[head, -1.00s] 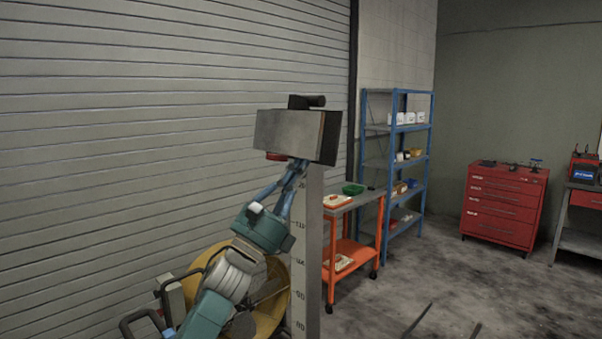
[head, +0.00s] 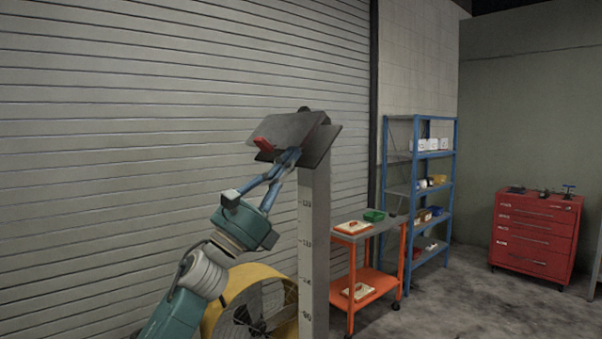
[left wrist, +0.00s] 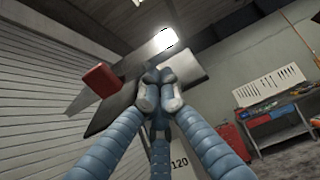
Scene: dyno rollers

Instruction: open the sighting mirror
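The sighting mirror is a grey plate (head: 287,130) with a red tab (head: 263,144), hinged at the head of a tall scaled post (head: 314,240). The plate is swung up and tilted, apart from a second, darker plate (head: 322,147) at its lower right. In the left wrist view the red tab (left wrist: 100,78) shows left of the fingers. My left gripper (head: 292,154) is at the plate's underside. Its blue fingers come together at the tips (left wrist: 158,90), with no object clearly between them. Whether the tips touch the plate is hard to tell. My right gripper is out of view.
A yellow drum fan (head: 212,318) stands low behind my left arm. Right of the post are an orange cart (head: 372,279), a blue shelf rack (head: 385,180) and a red tool cabinet (head: 535,232). The floor between rack and cabinet is clear.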

